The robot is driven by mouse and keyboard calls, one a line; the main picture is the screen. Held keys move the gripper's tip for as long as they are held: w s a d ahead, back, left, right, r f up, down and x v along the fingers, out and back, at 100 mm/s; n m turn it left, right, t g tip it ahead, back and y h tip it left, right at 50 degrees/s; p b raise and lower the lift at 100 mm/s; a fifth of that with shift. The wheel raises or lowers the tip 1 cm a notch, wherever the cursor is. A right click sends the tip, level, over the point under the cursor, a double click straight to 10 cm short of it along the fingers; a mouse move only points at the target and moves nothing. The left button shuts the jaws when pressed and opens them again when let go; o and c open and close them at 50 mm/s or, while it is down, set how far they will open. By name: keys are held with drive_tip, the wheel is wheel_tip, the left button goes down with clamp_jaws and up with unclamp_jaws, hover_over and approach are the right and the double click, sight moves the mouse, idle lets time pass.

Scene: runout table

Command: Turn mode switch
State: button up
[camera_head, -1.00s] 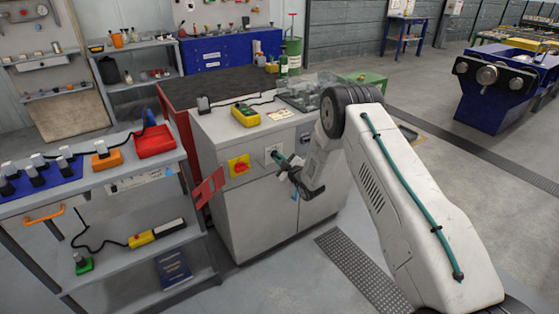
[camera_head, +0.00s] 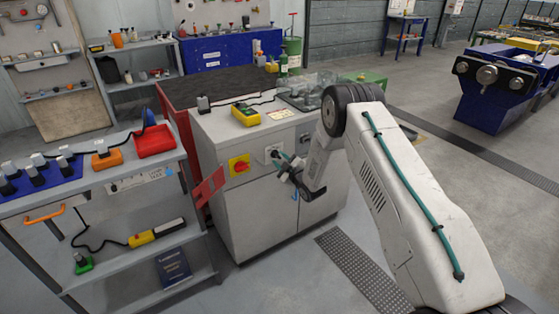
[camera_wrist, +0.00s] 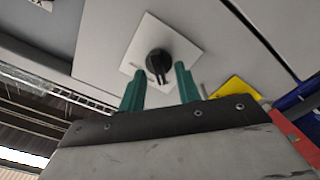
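The mode switch (camera_wrist: 158,62) is a black round knob with a pointer, on a white square plate (camera_wrist: 148,43) on the grey cabinet front. In the head view its plate (camera_head: 268,155) shows just left of my gripper (camera_head: 279,161), which partly covers it. In the wrist view my gripper (camera_wrist: 160,88) is open, with two teal fingers apart. The knob lies beyond the fingertips, in line with the gap between them. Nothing is held. I cannot tell whether a finger touches the knob.
A red rotary switch on a yellow plate (camera_head: 239,166) is left of the mode switch. A yellow pendant box (camera_head: 245,115) lies on the cabinet top. A red panel (camera_head: 208,190) juts out at the cabinet's left, beside a grey shelf (camera_head: 125,262). Open floor lies right of the cabinet.

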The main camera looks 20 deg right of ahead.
drive_tip(key=v, duration=0.7)
drive_tip(key=shift+r, duration=0.1)
